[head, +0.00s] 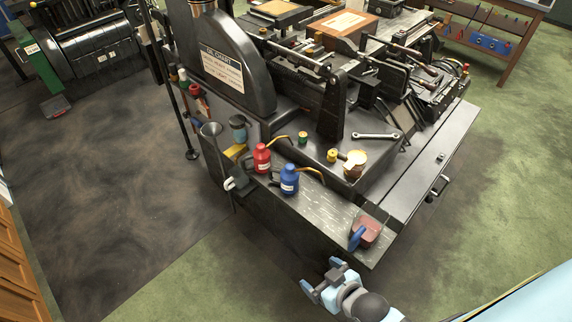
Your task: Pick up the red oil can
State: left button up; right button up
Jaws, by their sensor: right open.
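My right gripper (322,276) is open and empty, below and to the right of both cans. It is in front of the shelf's edge and well apart from the red can. My left gripper is not in view.
A reddish block with a blue handle (366,231) sits at the shelf's right end. A grey funnel (212,130) is left of the red can. The floor in front is clear.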

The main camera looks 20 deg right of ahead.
aim_at(261, 156)
jog(key=k+l+z, duration=0.1)
jog(key=l, duration=0.3)
jog(key=k+l, duration=0.15)
jog(key=l, duration=0.25)
jog(key=i+j+z, duration=0.25)
jog(key=j+z, duration=0.3)
jog(key=j, duration=0.2)
jog(key=i+j+z, duration=0.1)
jog(key=j+z, duration=0.15)
jog(key=j, duration=0.15)
jog(key=j+z, duration=0.25)
jog(key=j, duration=0.2)
jog(key=i, duration=0.05)
